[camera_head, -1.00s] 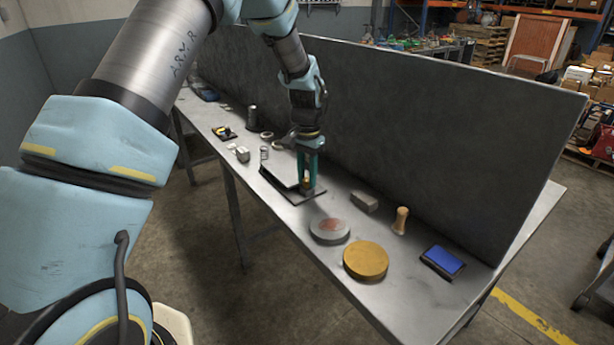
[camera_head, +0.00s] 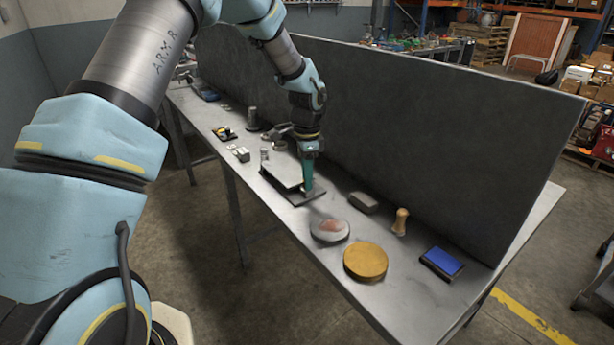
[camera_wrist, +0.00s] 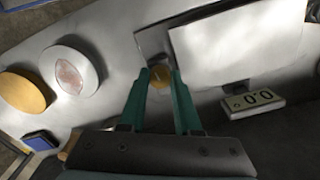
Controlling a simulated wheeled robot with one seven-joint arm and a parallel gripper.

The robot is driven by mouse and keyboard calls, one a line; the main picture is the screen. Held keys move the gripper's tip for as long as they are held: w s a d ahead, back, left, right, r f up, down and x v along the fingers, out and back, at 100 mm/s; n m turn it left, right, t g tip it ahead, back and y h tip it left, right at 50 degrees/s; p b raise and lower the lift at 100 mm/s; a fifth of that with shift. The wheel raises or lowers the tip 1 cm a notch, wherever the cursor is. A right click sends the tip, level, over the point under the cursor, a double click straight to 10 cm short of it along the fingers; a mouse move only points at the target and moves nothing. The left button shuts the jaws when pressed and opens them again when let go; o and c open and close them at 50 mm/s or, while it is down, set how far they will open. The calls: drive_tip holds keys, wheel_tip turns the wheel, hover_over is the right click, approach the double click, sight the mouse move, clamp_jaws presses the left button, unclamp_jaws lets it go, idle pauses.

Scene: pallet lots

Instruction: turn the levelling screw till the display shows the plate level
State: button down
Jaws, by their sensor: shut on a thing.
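The plate (camera_head: 283,169) is a pale flat sheet on a dark base on the bench, left of my gripper (camera_head: 308,187). In the wrist view the plate (camera_wrist: 245,42) fills the upper right. The levelling screw (camera_wrist: 159,76) shows as a brass-yellow head beside the plate's edge. My gripper (camera_wrist: 160,78) is shut on this head, with one green finger on each side. The small display (camera_wrist: 252,103) beside the plate appears to read 0.0, with a yellowish mark at its left. The screw's shank is hidden.
A grey disc with a red patch (camera_head: 330,230) and a yellow disc (camera_head: 366,262) lie in front. A grey block (camera_head: 364,202), wooden peg (camera_head: 400,222) and blue pad (camera_head: 442,261) lie to the right. A dark upright panel (camera_head: 420,150) runs behind.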

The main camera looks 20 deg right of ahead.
drive_tip(key=shift+m, duration=0.8)
drive_tip(key=c, duration=0.6)
unclamp_jaws()
wheel_tip(320, 180, up, 11)
drive_tip(key=b, duration=0.2)
drive_tip(key=shift+f, duration=0.1)
